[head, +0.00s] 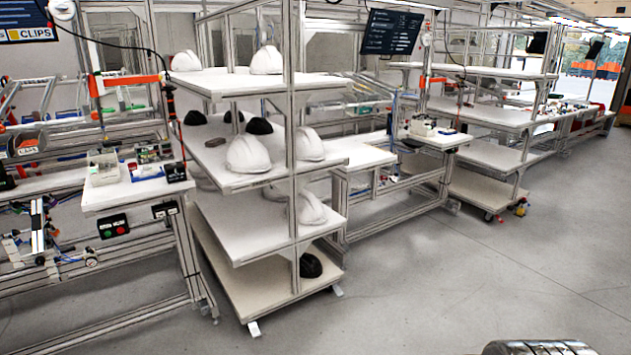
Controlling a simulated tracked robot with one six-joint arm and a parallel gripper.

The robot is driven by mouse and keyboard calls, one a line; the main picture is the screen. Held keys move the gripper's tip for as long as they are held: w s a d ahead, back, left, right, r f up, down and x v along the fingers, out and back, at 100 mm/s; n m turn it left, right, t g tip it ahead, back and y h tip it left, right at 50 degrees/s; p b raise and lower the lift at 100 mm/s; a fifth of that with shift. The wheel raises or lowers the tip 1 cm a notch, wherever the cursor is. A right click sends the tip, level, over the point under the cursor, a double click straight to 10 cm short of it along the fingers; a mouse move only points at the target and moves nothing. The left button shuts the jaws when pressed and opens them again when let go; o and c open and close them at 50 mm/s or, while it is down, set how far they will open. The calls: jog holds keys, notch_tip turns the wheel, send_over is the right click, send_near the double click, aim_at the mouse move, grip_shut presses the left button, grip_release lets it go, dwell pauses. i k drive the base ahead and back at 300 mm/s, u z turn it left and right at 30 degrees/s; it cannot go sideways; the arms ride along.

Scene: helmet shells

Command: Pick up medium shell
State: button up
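Several helmet shells stand on a multi-level shelf rack (220,183) left of centre in the head view. On the top level are a white shell (267,61) and another white shell (186,61). On the second level are a large-looking white shell (247,154), a white shell (309,145) partly behind a post, and dark shells (259,126) towards the back. A white shell (307,209) sits on the third level and a dark shell (311,263) on the bottom level. I cannot tell which is the medium one. My gripper is not in view.
A workbench (130,192) with small boxes and a red-green button panel (113,226) adjoins the rack's left. White tables and another shelf rack (490,118) stand to the right. Grey floor (450,275) is clear in front and right. Upright posts edge the shelves.

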aim_at(246, 155)
jog(key=u, duration=0.2)
jog(key=i, duration=0.85)
jog(key=u, duration=0.4)
jog(key=i, duration=0.8)
jog(key=u, duration=0.45)
jog(key=i, duration=0.7)
jog(key=u, duration=0.45)
jog(key=i, duration=0.9)
jog(key=u, duration=0.3)
